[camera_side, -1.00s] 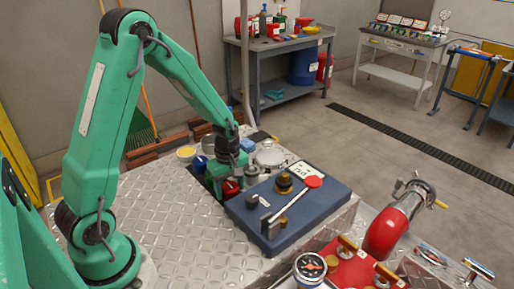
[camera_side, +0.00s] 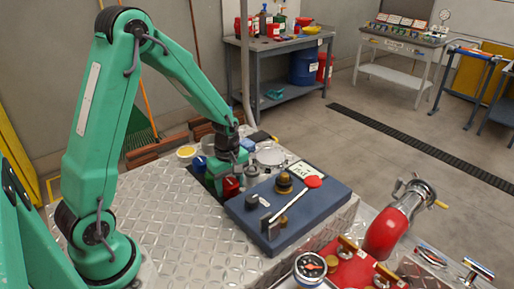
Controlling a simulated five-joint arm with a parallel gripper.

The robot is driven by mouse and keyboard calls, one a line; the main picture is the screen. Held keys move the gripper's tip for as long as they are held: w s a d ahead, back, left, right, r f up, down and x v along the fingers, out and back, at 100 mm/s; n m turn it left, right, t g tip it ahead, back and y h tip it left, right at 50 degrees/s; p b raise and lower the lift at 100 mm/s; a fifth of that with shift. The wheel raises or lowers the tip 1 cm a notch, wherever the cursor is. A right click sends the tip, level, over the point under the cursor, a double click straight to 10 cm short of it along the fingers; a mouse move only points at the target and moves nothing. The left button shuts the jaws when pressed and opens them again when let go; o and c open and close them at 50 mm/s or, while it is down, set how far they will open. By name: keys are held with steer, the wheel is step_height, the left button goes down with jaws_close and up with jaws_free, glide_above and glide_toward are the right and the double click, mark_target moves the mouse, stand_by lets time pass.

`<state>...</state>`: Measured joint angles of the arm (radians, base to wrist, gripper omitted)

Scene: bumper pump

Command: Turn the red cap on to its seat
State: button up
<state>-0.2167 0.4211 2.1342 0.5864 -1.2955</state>
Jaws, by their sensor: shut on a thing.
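My gripper (camera_side: 231,178) points down at the left end of the dark blue block, in the middle of the side view. It is shut on the red cap (camera_side: 231,187), which shows just below and between the jaws. The jaws cover part of the cap. The seat under the cap is hidden, so I cannot tell whether the cap touches it.
The dark blue block (camera_side: 322,208) carries brass fittings (camera_side: 284,183), a black knob (camera_side: 252,201) and a pale lever with a red round end (camera_side: 313,182). A blue cap (camera_side: 199,163) and a yellow-topped pot (camera_side: 187,152) stand left of my gripper.

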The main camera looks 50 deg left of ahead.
steer(key=shift+r, duration=3.85)
steer(key=shift+w, duration=0.1)
steer(key=shift+w+d+r, duration=0.25)
steer(key=shift+w+d, duration=0.1)
steer(key=shift+w, duration=0.15)
step_height(320, 180, up, 6)
glide_above(285, 174)
steer(key=shift+s+a+n, duration=0.3)
steer(key=shift+w+d+r, duration=0.2)
steer(key=shift+d, duration=0.15)
steer(key=shift+f, duration=0.2)
steer(key=shift+f, duration=2.25)
steer(key=shift+f, duration=1.35)
